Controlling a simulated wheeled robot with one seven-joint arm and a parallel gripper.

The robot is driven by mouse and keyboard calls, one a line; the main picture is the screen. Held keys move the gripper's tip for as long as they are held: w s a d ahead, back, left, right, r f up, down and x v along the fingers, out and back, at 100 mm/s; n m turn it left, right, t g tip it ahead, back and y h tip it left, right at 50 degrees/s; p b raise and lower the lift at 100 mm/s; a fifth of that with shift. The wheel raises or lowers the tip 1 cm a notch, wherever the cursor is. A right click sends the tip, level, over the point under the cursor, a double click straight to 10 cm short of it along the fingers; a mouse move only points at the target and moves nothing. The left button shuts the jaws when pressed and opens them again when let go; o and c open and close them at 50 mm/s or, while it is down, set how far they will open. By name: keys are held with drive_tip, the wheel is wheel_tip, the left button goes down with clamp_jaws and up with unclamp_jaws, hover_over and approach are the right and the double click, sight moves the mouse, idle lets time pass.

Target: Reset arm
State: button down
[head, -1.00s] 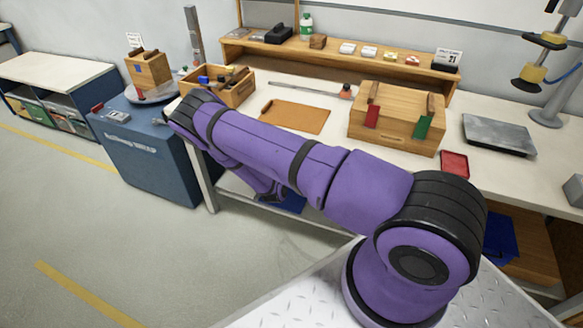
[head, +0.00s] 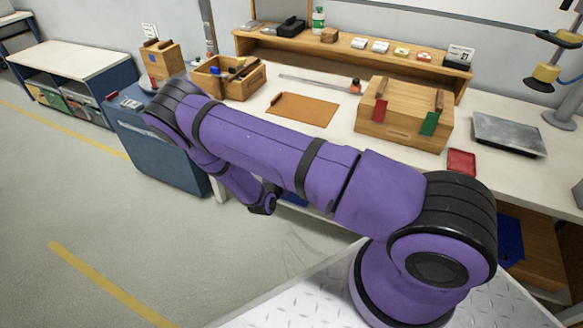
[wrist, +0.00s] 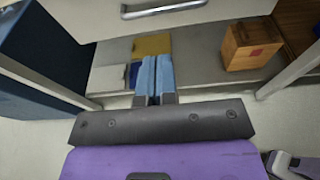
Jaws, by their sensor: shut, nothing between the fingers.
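My purple arm reaches from the base at lower right across the head view to a bent elbow at left, then folds back down and toward the middle. Its wrist end hangs in front of the workbench (head: 240,113), below the top. My gripper (wrist: 156,62) shows in the wrist view with its two light blue fingers together and nothing between them. The fingers point toward the space under the bench, where a yellow item (wrist: 152,44) and a wooden box (wrist: 250,45) lie on a lower shelf. The fingertips are not visible in the head view.
A blue cabinet (head: 160,155) stands left of the bench. On the bench are a wooden tool tray (head: 230,80), a brown board (head: 303,110), a wooden box with red and green clips (head: 400,118), a red tray (head: 461,162) and a metal plate (head: 508,134). Open floor lies at left.

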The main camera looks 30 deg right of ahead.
drive_tip(key=s+r+m+g+y, duration=0.1)
drive_tip(key=s+r+m+g, duration=0.3)
drive_tip(key=r, duration=0.8)
drive_tip(key=s+d+r+m+g+y, duration=0.1)
drive_tip(key=r+m+g, duration=0.1)
drive_tip(key=r+m, duration=0.7)
drive_tip(key=s+r+m+g, duration=0.2)
drive_tip(key=r+m+g, duration=0.15)
drive_tip(key=r, duration=1.05)
drive_tip(key=s+a+r+m+t+y, duration=0.2)
drive_tip(key=s+r+m+y, duration=0.2)
drive_tip(key=s+r, duration=0.6)
drive_tip(key=s+a+r+m+t+y, duration=0.3)
drive_tip(key=s+r+y, duration=0.3)
drive_tip(key=s+r, duration=0.5)
drive_tip(key=shift+s+a+r+m+y, duration=0.25)
drive_tip(key=shift+s+m, duration=0.6)
drive_tip(key=shift+s, duration=1.45)
drive_tip(key=shift+t, duration=0.25)
